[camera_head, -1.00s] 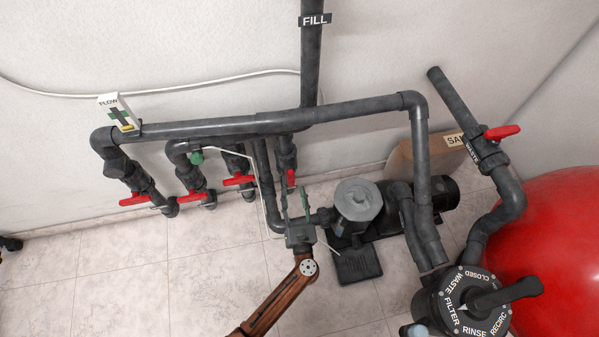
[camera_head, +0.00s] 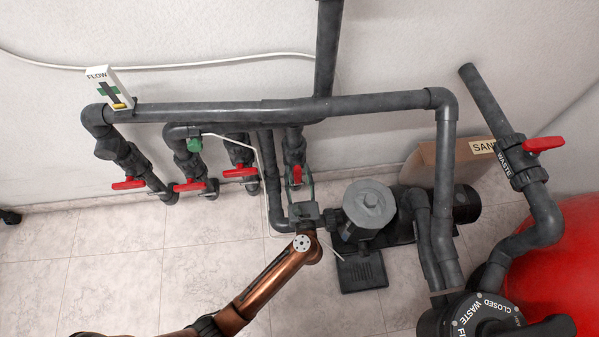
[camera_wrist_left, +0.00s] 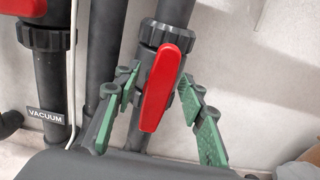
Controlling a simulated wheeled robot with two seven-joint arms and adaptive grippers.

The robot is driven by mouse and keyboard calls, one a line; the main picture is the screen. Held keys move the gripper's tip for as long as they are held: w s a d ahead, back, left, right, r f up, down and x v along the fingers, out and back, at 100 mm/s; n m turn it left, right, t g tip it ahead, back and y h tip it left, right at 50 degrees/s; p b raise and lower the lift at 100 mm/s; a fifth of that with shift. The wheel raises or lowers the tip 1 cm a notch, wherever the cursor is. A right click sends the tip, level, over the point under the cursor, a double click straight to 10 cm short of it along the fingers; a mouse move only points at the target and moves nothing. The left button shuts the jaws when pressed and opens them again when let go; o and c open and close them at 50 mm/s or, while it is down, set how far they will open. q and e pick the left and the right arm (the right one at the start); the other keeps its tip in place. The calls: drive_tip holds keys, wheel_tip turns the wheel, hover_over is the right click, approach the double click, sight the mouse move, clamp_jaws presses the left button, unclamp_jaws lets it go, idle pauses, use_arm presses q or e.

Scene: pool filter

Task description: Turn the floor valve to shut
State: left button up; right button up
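The valve in front of my left gripper has a red lever handle (camera_head: 297,174) on a dark grey vertical pipe. In the left wrist view the red handle (camera_wrist_left: 160,88) runs nearly along the pipe, leaning slightly. No label on this valve can be read. My left gripper (camera_head: 299,187) reaches up to it from below. In the left wrist view the green-padded fingers of the gripper (camera_wrist_left: 160,92) are spread, one on each side of the handle, with gaps visible between pads and handle. My right gripper is not in view.
A pipe labelled VACUUM (camera_wrist_left: 46,116) stands to the left in the wrist view. Other red-handled valves (camera_head: 188,185) are left of my gripper. The pump (camera_head: 368,205) is close on its right. A white cable (camera_head: 262,170) hangs nearby. Floor at front left is clear.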

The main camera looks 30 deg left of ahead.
use_arm(q)
drive_tip(key=shift+d, duration=0.1)
clamp_jaws()
idle(0.3)
